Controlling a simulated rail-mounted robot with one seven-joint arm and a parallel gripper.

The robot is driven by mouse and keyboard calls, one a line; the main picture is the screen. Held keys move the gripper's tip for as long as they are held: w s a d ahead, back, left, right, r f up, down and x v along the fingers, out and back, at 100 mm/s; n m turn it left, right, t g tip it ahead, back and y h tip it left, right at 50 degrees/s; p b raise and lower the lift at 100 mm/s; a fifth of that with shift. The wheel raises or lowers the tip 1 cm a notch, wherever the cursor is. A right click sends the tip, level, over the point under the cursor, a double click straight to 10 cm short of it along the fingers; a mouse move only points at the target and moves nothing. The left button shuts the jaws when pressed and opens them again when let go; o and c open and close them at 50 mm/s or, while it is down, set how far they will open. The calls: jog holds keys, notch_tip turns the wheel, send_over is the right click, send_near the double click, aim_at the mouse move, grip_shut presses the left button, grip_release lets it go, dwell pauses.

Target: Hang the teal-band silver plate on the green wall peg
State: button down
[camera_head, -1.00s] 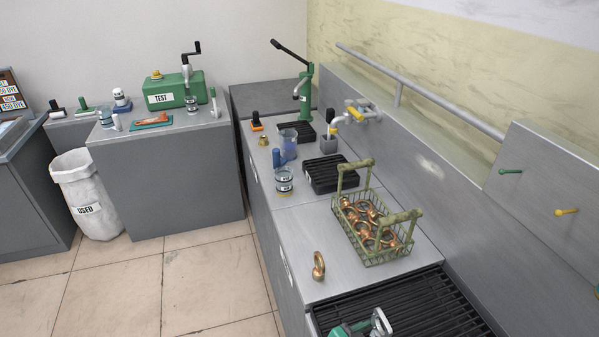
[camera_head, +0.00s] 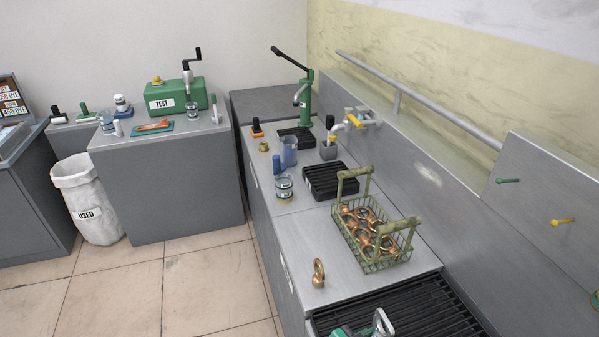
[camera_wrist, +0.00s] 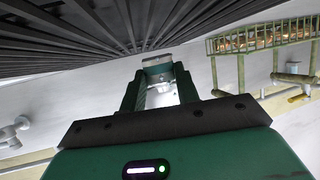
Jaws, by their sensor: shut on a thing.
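The green wall peg (camera_head: 508,181) sticks out from the grey wall panel at the right of the head view, with nothing hanging on it. My gripper (camera_wrist: 158,85) is shut on a silver piece (camera_wrist: 158,66) in the wrist view. In the head view my gripper (camera_head: 352,331) is at the bottom edge, over the black slatted rack, and the silver piece (camera_head: 384,322) shows a rounded loop-like end. No teal band can be made out on it. Its lower part is cut off by the frame.
A yellow peg (camera_head: 562,222) is right of the green one. A teal and orange thing (camera_head: 595,299) is cut off at the right edge. A wire basket (camera_head: 383,262) of copper eye pieces stands on the counter by a loose copper eye piece (camera_head: 318,273). The black slatted rack (camera_head: 425,306) lies in front.

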aim_at(380, 333)
jog(key=shift+r+p, duration=0.7)
jog(key=shift+r, duration=0.9)
jog(key=s+a+r+n+t+y, duration=0.35)
jog(key=a+r, duration=0.25)
jog(key=a, duration=0.2)
jog(key=s+a+r+n+t+y, duration=0.2)
jog(key=s+a+r+n+y, duration=0.15)
jog(key=a+r, duration=0.4)
jog(key=s+a+r+n+y+p, duration=0.1)
jog(key=r+p, duration=0.6)
jog(key=p, duration=0.8)
jog(key=s+a+r+n+y+p, duration=0.1)
jog(key=s+r+n+y+p, duration=0.2)
jog(key=p, duration=1.1)
notch_tip(380, 333, up, 5)
jog(key=shift+s+f+t+p, duration=0.15)
jog(key=shift+s+t+p, duration=0.3)
jog(key=shift+s, duration=0.65)
jog(key=shift+d, duration=0.1)
